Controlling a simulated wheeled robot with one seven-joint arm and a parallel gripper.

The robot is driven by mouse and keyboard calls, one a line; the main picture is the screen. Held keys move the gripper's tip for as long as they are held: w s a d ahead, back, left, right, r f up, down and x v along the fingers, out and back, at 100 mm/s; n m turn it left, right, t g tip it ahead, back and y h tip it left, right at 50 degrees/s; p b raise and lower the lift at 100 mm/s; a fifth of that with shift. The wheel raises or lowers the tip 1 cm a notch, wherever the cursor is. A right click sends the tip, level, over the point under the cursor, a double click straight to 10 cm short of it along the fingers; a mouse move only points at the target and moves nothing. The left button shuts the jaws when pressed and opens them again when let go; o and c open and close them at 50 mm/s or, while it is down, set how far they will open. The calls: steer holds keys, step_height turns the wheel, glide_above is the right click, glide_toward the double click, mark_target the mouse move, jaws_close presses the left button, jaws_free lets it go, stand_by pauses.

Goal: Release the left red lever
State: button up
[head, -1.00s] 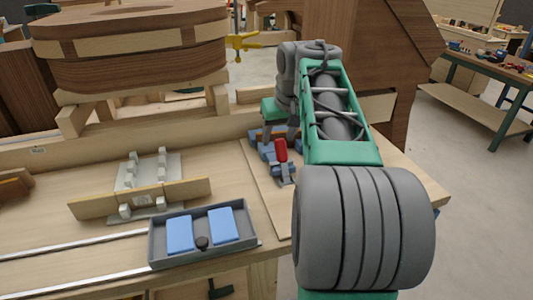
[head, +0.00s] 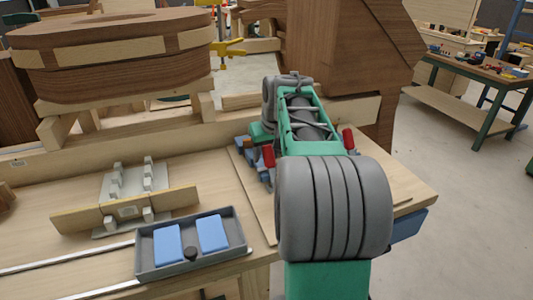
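In the head view, the left red lever (head: 269,156) stands upright on a clamp at the left side of my arm. A second red lever (head: 348,139) shows just right of my arm. My green and grey arm reaches forward between the two levers and covers most of the fixture. My gripper is hidden at the far end of the arm, so its fingers and their distance from the levers cannot be seen. Blue blocks (head: 247,147) show beside the left lever on a thin wooden board (head: 249,192).
A grey tray (head: 145,262) with two blue blocks and a dark knob sits at the front. A wooden jig with pale pegs (head: 128,208) lies behind it. A large curved wooden form (head: 118,50) stands at the back left. Open floor lies to the right.

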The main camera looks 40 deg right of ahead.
jaws_close()
stand_by(1.1)
